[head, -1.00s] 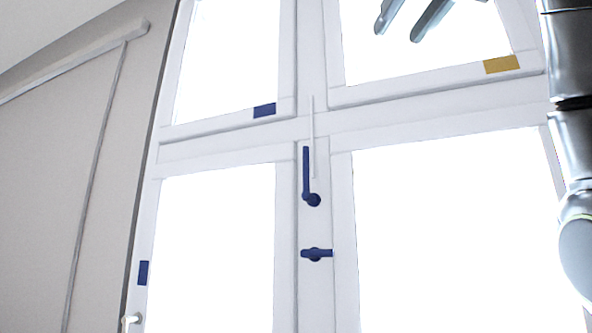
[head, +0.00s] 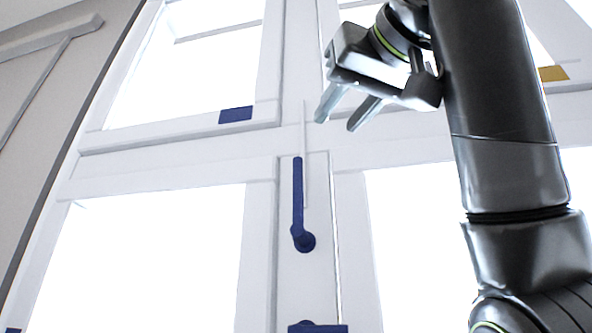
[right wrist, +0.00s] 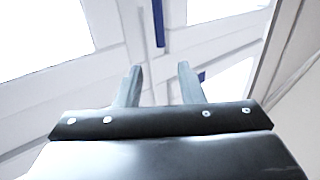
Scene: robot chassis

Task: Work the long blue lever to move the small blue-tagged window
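The long blue lever (head: 298,200) stands upright on the white middle post of the window, its round pivot at the lower end. The small upper left window carries a blue tag (head: 236,114) on its bottom rail and looks closed. My right gripper (head: 338,121) is open and empty, up and right of the lever's upper end and apart from it in the picture. In the right wrist view the lever (right wrist: 158,25) shows beyond the gap between the open fingers (right wrist: 158,78). My left gripper is out of view.
A short blue handle (head: 317,328) lies across the post below the lever, cut by the bottom edge. A yellow tag (head: 553,73) marks the upper right window, partly behind my right arm. A grey wall with a rail (head: 50,35) is at the left.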

